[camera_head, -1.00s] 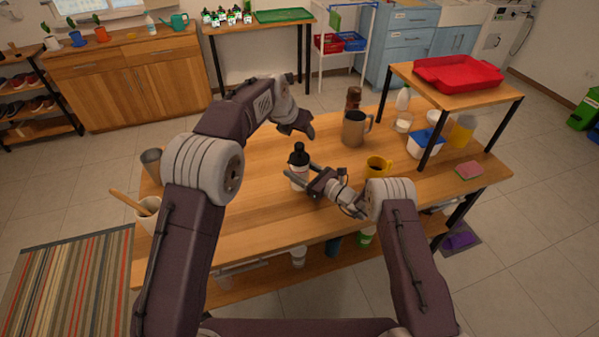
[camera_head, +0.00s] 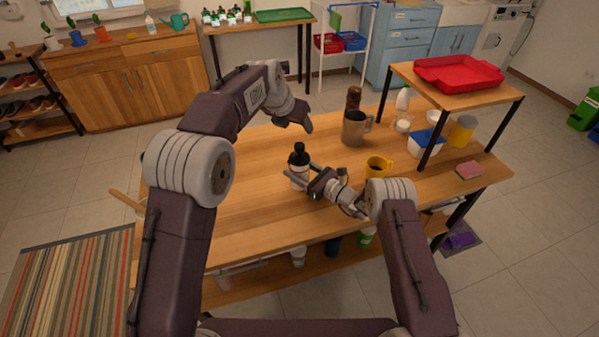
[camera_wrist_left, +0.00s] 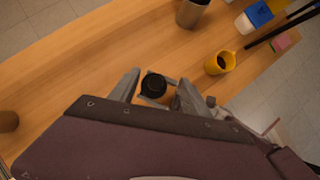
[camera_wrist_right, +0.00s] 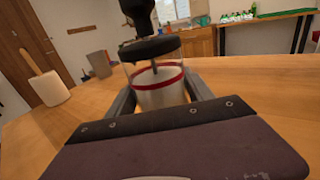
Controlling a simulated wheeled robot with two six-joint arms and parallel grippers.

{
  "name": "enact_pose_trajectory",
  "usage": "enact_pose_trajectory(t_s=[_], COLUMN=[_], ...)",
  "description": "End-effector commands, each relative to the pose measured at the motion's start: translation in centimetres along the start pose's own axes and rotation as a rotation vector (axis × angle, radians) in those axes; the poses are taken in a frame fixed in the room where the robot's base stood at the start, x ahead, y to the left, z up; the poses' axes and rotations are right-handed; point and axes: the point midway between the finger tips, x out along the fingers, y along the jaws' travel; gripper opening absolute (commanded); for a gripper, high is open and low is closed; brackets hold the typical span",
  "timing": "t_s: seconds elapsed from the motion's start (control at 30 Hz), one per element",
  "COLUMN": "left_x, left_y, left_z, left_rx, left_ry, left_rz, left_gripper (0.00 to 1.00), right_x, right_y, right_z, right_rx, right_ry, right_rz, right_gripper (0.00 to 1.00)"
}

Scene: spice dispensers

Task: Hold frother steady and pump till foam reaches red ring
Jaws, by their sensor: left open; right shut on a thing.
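The frother (camera_head: 299,171) stands upright near the middle of the wooden table, with a black lid and knob. The right wrist view shows its clear jar (camera_wrist_right: 160,96) with a red ring; white shows inside below the ring, and the jar looks clear above it. My right gripper (camera_head: 301,180) is shut around the jar; its fingers flank it in the right wrist view (camera_wrist_right: 160,100). My left gripper (camera_head: 308,124) is open and empty above and behind the frother. In the left wrist view the black knob (camera_wrist_left: 154,85) appears between the open fingers, below them.
A yellow mug (camera_head: 377,168) stands right of the frother, and a metal pitcher (camera_head: 354,129) behind it. A brown bottle (camera_head: 353,98) is farther back. A raised shelf with a red tray (camera_head: 457,74) stands at the right. The table left of the frother is mostly clear.

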Motion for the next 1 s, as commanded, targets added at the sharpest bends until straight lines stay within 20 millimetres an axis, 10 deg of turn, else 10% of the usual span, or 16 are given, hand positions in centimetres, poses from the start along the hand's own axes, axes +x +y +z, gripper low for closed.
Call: enact_pose_trajectory(t_s=[0.3,0.67,0.7,0.77,1.0], left_x=[-7.3,-8.6,-8.6,-8.6,-8.5], left_y=[0.1,0.0,0.0,0.0,0.0], left_z=[0.0,0.0,0.0,0.0,0.0], left_rx=[-0.001,-0.001,-0.001,-0.001,-0.001], left_ry=[-0.002,0.0,0.0,0.0,0.0], left_rz=[0.001,0.0,0.0,0.0,0.0], left_gripper=[0.55,0.55,0.55,0.55,0.55], right_x=[0.0,0.0,0.0,0.0,0.0], right_y=[0.0,0.0,0.0,0.0,0.0], right_z=[-0.1,0.0,0.0,0.0,0.0], right_rx=[0.001,0.0,0.0,0.0,0.0], right_ry=[0.001,0.001,0.001,0.001,0.001], right_rz=[0.0,0.0,-0.001,-0.001,0.0], right_gripper=[0.04,0.04,0.63,0.8,0.86])
